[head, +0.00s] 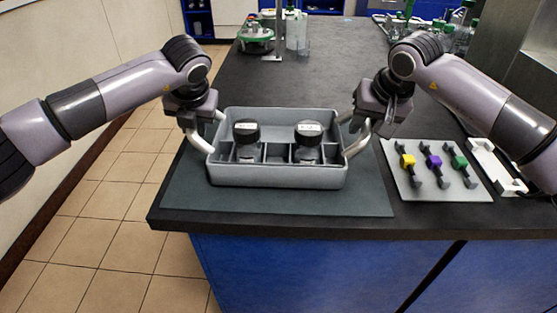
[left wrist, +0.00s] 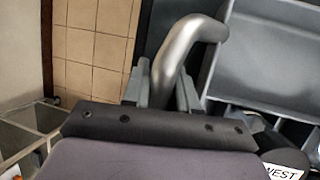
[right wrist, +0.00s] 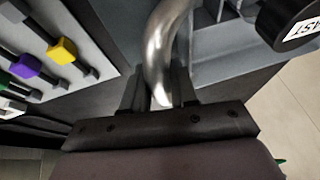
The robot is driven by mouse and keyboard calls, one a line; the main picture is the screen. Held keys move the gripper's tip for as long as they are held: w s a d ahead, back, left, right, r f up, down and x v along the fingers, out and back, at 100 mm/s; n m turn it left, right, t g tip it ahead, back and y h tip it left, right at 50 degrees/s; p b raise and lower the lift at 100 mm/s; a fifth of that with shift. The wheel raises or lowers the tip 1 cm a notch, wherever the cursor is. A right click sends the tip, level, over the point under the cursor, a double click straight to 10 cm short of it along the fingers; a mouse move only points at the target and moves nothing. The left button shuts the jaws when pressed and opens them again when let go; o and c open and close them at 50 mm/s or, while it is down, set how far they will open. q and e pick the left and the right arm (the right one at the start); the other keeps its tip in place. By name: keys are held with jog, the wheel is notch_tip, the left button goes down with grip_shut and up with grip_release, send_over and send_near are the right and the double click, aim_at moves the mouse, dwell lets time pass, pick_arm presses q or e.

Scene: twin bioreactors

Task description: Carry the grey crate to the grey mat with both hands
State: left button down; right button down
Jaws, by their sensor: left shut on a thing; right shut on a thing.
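The grey crate (head: 275,178) is level over the grey mat (head: 285,204); I cannot tell whether its base touches the mat. Two black-capped bottles (head: 246,132) (head: 308,132) stand upright in its divided compartments. My left gripper (head: 196,116) is shut on the crate's left metal handle, which also shows in the left wrist view (left wrist: 178,52). My right gripper (head: 368,118) is shut on the right handle, which also shows in the right wrist view (right wrist: 158,55). The cap label in the left wrist view reads WEST.
A light plate (head: 436,188) with yellow, purple and green clips lies right of the mat. A white fixture (head: 492,163) is beside it. The dark bench's front edge is just before the mat. The bench behind the crate is clear up to glassware (head: 296,30).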

pick_arm(q)
jog(key=shift+a+f, duration=0.15)
jog(key=shift+f, duration=0.15)
pick_arm(e)
jog(key=shift+d+f, duration=0.1)
jog(key=shift+f, duration=0.15)
pick_arm(q)
jog(key=c, duration=0.9)
grip_release()
pick_arm(e)
jog(key=c, duration=0.9)
grip_release()
pick_arm(q)
jog(key=shift+r, duration=0.1)
jog(key=shift+s+r, duration=0.1)
jog(key=shift+r, duration=0.1)
jog(key=v, duration=1.1)
jog(key=shift+s+d+r, duration=0.1)
jog(key=shift+d+r, duration=0.15)
pick_arm(e)
jog(key=shift+s+r, duration=0.15)
jog(key=shift+r, duration=0.4)
jog(key=v, duration=1.1)
jog(key=shift+s, duration=0.15)
jog(key=shift+f, duration=0.1)
